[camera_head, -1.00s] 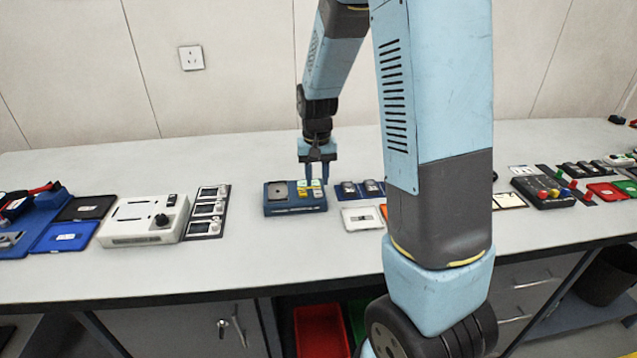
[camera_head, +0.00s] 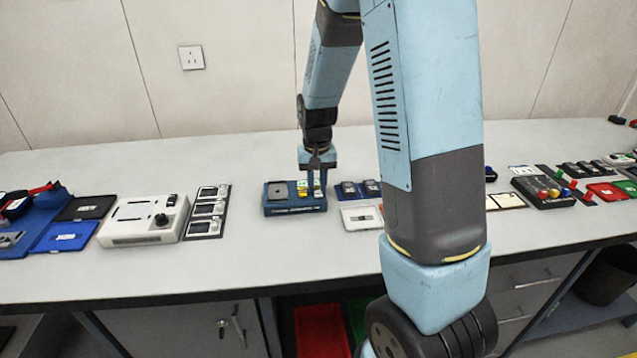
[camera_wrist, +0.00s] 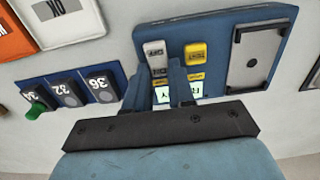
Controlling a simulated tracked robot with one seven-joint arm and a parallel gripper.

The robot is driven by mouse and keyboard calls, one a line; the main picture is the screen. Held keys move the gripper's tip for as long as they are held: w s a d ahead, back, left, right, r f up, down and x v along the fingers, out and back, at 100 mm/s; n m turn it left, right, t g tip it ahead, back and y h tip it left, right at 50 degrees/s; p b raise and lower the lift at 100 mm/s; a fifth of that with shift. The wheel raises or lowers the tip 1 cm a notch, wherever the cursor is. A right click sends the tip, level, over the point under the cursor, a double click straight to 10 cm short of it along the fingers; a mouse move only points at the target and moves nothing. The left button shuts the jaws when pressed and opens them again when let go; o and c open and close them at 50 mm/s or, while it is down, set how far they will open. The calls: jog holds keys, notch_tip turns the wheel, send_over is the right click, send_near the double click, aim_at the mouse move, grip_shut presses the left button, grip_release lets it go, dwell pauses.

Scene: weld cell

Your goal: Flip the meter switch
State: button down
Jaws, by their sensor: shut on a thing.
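The meter is a dark blue box (camera_head: 295,211) on the bench, left of the image's middle in the head view. In the wrist view its blue top (camera_wrist: 218,32) carries a light grey switch (camera_wrist: 156,52), a yellow TEST switch (camera_wrist: 195,54), and a grey plate (camera_wrist: 254,60). Small lit windows below the switches are partly hidden by my fingers. My gripper (camera_head: 316,189) points down over the meter's right part. In the wrist view its two fingers (camera_wrist: 158,76) stand on either side of the grey switch and are shut on it; the contact itself is partly hidden.
A blue strip with dark numbered blocks (camera_wrist: 68,92) and a white panel (camera_head: 361,217) lie close right of the meter in the head view. A cream instrument (camera_head: 146,221) and a gauge panel (camera_head: 207,211) stand to the left. The bench behind is clear.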

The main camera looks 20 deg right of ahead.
jog(key=shift+s+r+t+h, duration=0.1)
jog(key=shift+s+t+h, duration=0.1)
jog(key=shift+t, duration=0.65)
jog(key=shift+s+t+h, duration=0.1)
jog(key=shift+s+t, duration=0.1)
jog(key=shift+t, duration=0.65)
jog(key=c, duration=1.2)
grip_release()
jog(key=shift+c, duration=0.2)
jog(key=shift+r, duration=0.15)
jog(key=v, duration=1.3)
jog(key=shift+r, duration=0.25)
